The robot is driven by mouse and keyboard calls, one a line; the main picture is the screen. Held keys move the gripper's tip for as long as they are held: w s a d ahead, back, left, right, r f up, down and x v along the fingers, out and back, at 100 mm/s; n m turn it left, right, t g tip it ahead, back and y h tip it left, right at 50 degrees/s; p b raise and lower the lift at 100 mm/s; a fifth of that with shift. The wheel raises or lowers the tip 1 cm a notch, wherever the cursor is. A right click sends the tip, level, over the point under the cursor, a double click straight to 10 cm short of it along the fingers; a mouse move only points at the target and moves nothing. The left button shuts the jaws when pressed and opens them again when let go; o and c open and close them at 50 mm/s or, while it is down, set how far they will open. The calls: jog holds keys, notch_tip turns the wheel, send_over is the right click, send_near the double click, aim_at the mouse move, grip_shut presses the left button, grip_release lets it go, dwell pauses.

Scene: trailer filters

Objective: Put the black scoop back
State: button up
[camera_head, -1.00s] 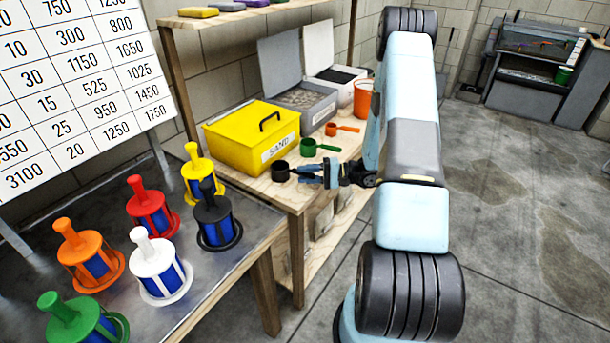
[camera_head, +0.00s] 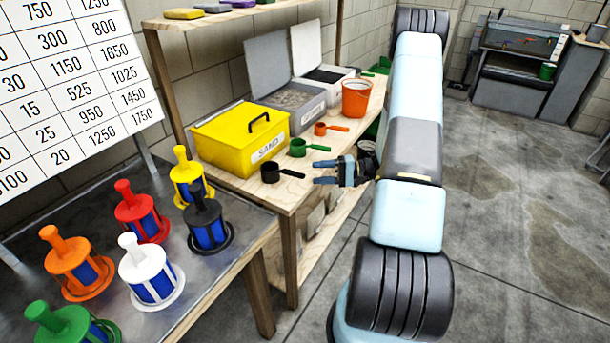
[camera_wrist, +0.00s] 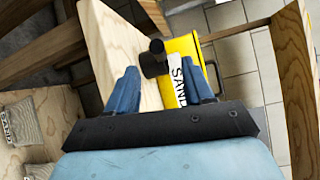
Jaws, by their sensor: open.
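The black scoop (camera_head: 271,172) lies on the wooden bench top in front of the yellow SAND box (camera_head: 245,137), its handle pointing right. My gripper (camera_head: 325,172) is open and empty, just off the bench's front edge, to the right of the scoop's handle and apart from it. In the wrist view the black scoop (camera_wrist: 154,62) shows beyond and between the open blue fingers (camera_wrist: 162,92), beside the yellow box (camera_wrist: 184,48).
A green scoop (camera_head: 298,147) and an orange scoop (camera_head: 320,129) lie farther along the bench (camera_head: 268,195). Grey bins (camera_head: 300,102) and an orange bucket (camera_head: 356,97) stand behind. Several coloured filters stand on the metal table (camera_head: 215,270). Open floor lies to the right.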

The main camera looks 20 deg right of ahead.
jog(key=s+a+r+n+g+h, duration=0.2)
jog(key=s+a+r+g+h, duration=0.25)
jog(key=r, duration=0.55)
jog(key=s+a+r+n+g+h, duration=0.3)
jog(key=s+a+r, duration=0.15)
jog(key=r, duration=0.65)
jog(key=s+a+r+t+h, duration=0.3)
jog(key=s+r+t+h, duration=0.4)
jog(key=s+r, duration=0.8)
jog(key=s+h, duration=0.2)
jog(key=shift+s+r+n, duration=0.3)
jog(key=shift+s+n, duration=0.1)
